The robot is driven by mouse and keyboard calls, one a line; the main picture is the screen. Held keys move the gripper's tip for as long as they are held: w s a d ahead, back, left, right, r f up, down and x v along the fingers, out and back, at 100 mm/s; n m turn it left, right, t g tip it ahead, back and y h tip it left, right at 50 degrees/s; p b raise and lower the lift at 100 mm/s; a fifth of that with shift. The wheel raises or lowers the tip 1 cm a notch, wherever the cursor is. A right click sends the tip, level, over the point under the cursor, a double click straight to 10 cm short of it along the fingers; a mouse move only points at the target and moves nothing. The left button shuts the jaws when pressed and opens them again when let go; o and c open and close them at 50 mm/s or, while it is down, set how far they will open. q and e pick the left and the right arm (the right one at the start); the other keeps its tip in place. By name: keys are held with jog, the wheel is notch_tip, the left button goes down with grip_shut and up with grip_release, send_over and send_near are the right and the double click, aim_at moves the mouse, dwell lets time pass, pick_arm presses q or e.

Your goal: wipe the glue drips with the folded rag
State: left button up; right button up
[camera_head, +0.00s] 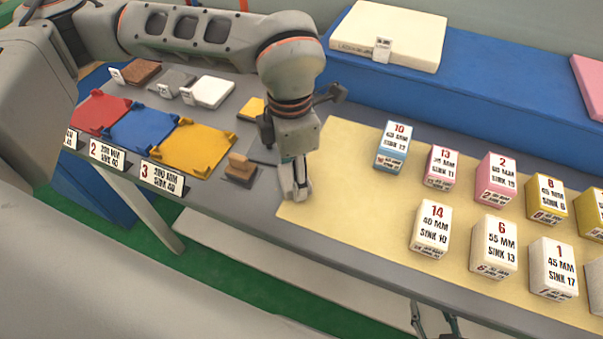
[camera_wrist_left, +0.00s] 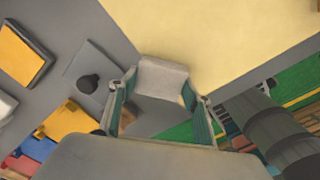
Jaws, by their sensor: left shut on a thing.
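My left gripper (camera_head: 296,192) is shut on the folded rag (camera_head: 298,188), low at the left edge of the pale yellow sheet (camera_head: 345,190). In the left wrist view the pale grey rag (camera_wrist_left: 160,78) spans between the two fingers of my left gripper (camera_wrist_left: 158,95), next to the sheet's corner (camera_wrist_left: 205,50). I cannot tell whether the rag touches the surface. No glue drips can be made out in either view. My right gripper (camera_head: 435,322) shows only in part at the bottom edge of the head view, its fingers apart with nothing visible between them.
Several numbered foam blocks (camera_head: 494,245) stand on the sheet's right part. Red, blue and yellow trays (camera_head: 195,147) lie at the left. A wood-topped block (camera_head: 240,168) is just left of my left gripper. A white mattress (camera_head: 390,33) lies on the blue bench (camera_head: 480,85) behind.

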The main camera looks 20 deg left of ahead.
aim_at(310, 181)
pick_arm(q)
jog(key=shift+a+f+p, duration=0.1)
jog(key=shift+a+p, duration=0.2)
jog(key=shift+a, duration=1.55)
jog(key=shift+o, duration=0.2)
jog(key=shift+a, duration=0.15)
jog(key=shift+c, duration=1)
jog(key=shift+s+d, duration=0.1)
jog(key=shift+d, duration=0.7)
jog(key=shift+d+r, duration=0.15)
jog(key=shift+d, duration=0.4)
jog(key=shift+d+r, duration=0.15)
jog(key=shift+d, duration=0.35)
jog(key=shift+d+f, duration=0.15)
jog(key=shift+d, duration=1.75)
pick_arm(e)
jog(key=shift+w+r, duration=0.15)
jog(key=shift+r, duration=0.1)
pick_arm(q)
jog(key=shift+r+p, duration=1.45)
jog(key=shift+r, duration=1.6)
pick_arm(e)
jog(key=shift+w+r, duration=0.25)
jog(key=shift+r, duration=0.55)
jog(key=shift+w+r, duration=0.2)
jog(key=shift+r, duration=0.55)
jog(key=shift+w+r, duration=0.25)
jog(key=shift+r, duration=0.55)
